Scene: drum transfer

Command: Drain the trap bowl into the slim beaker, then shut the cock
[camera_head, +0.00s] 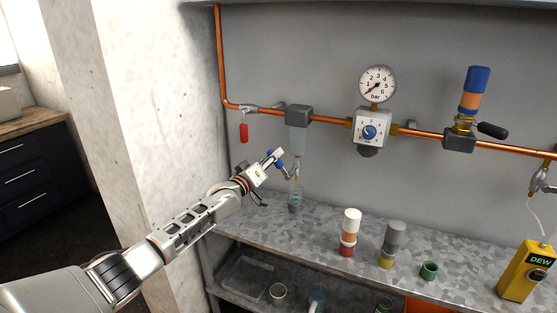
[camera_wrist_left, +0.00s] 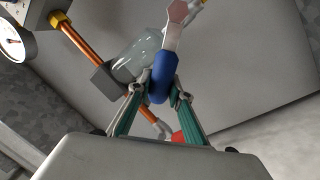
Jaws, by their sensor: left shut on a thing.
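The clear trap bowl (camera_head: 298,139) hangs under a grey head on the copper pipe. The drain cock (camera_head: 292,173) is below it, with a blue handle (camera_head: 276,161). My left gripper (camera_head: 271,157) is shut on this handle, left of the bowl. In the left wrist view the green fingers of my left gripper (camera_wrist_left: 160,92) close around the blue handle (camera_wrist_left: 162,76), with the bowl (camera_wrist_left: 142,55) behind. The slim beaker (camera_head: 295,197) stands upright on the metal bench under the cock; its liquid level is too small to read. My right gripper is not in view.
A red-handled valve (camera_head: 244,132) hangs left of the bowl. A pressure gauge (camera_head: 377,84) sits above a regulator (camera_head: 370,132). Two banded cylinders (camera_head: 349,232) (camera_head: 392,244), a green cup (camera_head: 429,270) and a yellow meter (camera_head: 525,272) stand to the right on the bench (camera_head: 320,225).

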